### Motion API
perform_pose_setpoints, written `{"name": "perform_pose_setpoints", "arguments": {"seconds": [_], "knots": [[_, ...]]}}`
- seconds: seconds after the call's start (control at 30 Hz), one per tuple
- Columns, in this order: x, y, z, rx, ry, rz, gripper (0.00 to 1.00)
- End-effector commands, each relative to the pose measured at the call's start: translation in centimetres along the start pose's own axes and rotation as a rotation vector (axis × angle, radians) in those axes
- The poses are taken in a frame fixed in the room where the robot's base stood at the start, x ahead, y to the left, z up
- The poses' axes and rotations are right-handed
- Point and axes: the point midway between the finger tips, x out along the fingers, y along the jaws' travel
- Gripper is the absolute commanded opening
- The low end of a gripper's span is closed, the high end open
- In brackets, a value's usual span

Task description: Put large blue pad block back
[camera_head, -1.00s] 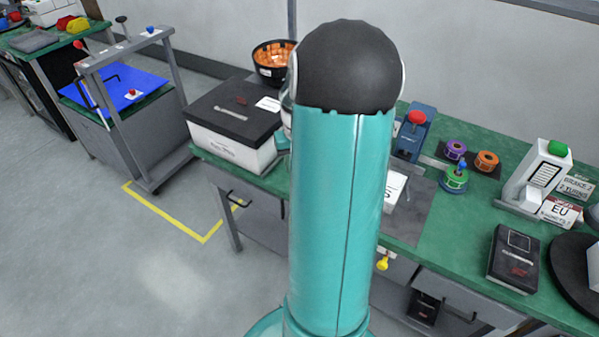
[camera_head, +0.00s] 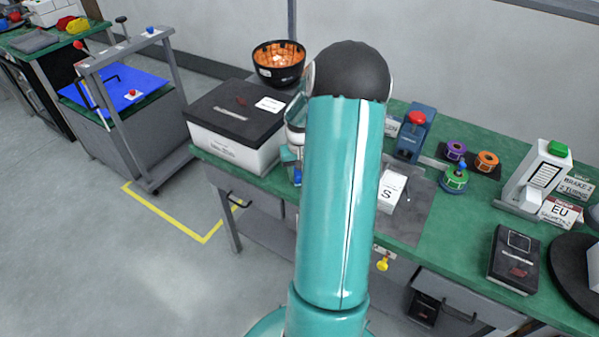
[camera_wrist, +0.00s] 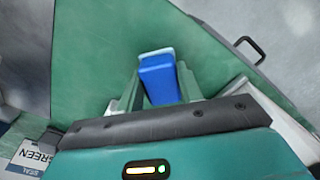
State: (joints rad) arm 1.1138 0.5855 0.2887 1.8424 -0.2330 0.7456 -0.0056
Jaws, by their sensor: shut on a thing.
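The blue pad block (camera_wrist: 158,84) is between the two green fingers of my gripper (camera_wrist: 159,76) in the wrist view. My gripper is shut on it, and the block's pale end sticks out beyond the fingertips. In the head view, my gripper (camera_head: 291,165) is left of my arm, beside the white box with a black lid. A small bit of the blue block (camera_head: 297,175) shows there. The green bench (camera_wrist: 100,65) lies behind the block in the wrist view. I cannot tell whether the block touches the bench.
The black-lidded box (camera_head: 236,125) and a black bowl (camera_head: 278,64) stand on the left of the bench.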

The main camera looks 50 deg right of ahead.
Motion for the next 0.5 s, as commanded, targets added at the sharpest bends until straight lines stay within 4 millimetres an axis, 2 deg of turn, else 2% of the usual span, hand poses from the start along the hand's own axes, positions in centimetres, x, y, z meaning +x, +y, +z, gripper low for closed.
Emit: {"name": "perform_pose_setpoints", "arguments": {"seconds": [0.1,0.13,0.2,0.5], "knots": [[0.34,-0.02,0.02,-0.001,-0.001,0.0,0.15],[0.3,-0.01,0.02,0.0,-0.001,0.0,0.42],[0.29,-0.01,0.02,0.0,-0.001,0.0,0.56],[0.2,0.0,0.01,0.0,0.0,0.0,0.58]]}}
